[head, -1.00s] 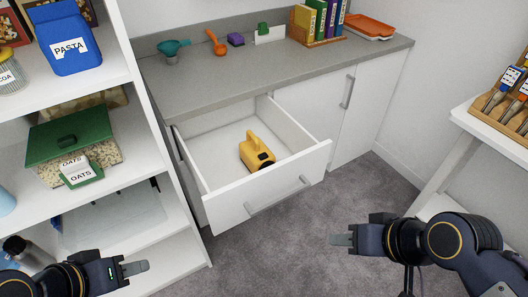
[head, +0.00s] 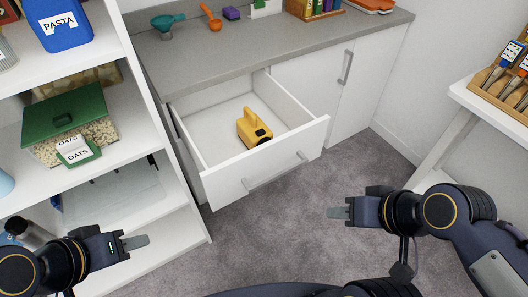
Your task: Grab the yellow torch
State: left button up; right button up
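The yellow torch (head: 254,127) lies in the open white drawer (head: 255,177) below the grey counter, its dark lens end toward the drawer front. My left gripper (head: 138,242) is at the lower left, in front of the shelves and well short of the drawer. My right gripper (head: 335,213) is over the carpet, right of and below the drawer front. Both are apart from the torch, and nothing shows in either. Each is seen side-on, so I cannot tell whether its fingers are apart.
White shelves at left hold an oats box (head: 70,130) and a blue pasta container (head: 58,28). A teal funnel (head: 165,25) and an orange scoop (head: 211,17) lie on the counter (head: 235,45). A white table (head: 490,105) stands right. The carpet between is clear.

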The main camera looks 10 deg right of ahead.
aim_at(246, 126)
jog(key=i+l+u, duration=0.65)
jog(key=i+l, duration=0.1)
jog(key=l, duration=0.1)
